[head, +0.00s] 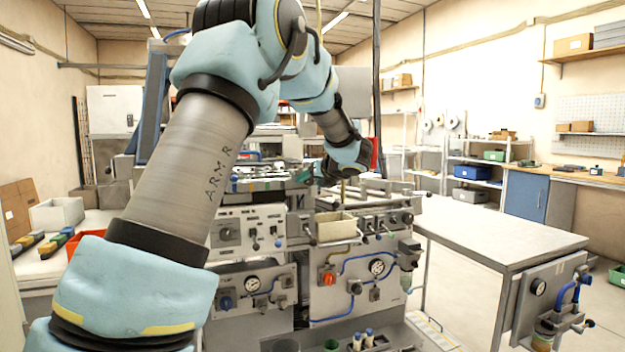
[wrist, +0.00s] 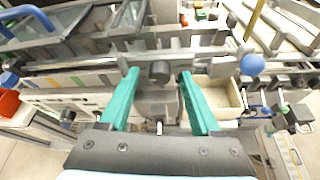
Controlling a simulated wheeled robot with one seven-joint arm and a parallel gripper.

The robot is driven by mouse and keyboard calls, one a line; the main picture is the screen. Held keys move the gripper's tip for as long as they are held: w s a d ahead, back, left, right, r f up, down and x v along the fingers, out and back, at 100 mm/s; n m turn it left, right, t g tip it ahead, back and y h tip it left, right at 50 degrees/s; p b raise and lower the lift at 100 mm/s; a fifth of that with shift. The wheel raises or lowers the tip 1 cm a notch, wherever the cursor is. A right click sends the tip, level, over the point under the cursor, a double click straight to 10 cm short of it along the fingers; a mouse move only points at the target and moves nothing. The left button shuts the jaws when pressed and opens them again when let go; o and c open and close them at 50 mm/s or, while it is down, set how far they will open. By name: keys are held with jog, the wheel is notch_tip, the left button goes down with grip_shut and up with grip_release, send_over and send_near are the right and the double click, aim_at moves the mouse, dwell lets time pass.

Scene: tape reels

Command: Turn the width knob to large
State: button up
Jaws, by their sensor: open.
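My gripper (wrist: 158,78) has its two teal fingers spread apart, with nothing held between them. In the head view my gripper (head: 312,174) is over the machine's upper deck, and the arm hides part of that deck.
A cream bin (head: 336,227) hangs on the machine's front, right of the fingers in the wrist view. A blue ball-topped lever (wrist: 252,65) stands beyond it. Gauges, hoses and a red knob (head: 327,279) are below. A bare grey table (head: 495,229) stands at right.

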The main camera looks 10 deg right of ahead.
grip_shut()
dwell(0.5)
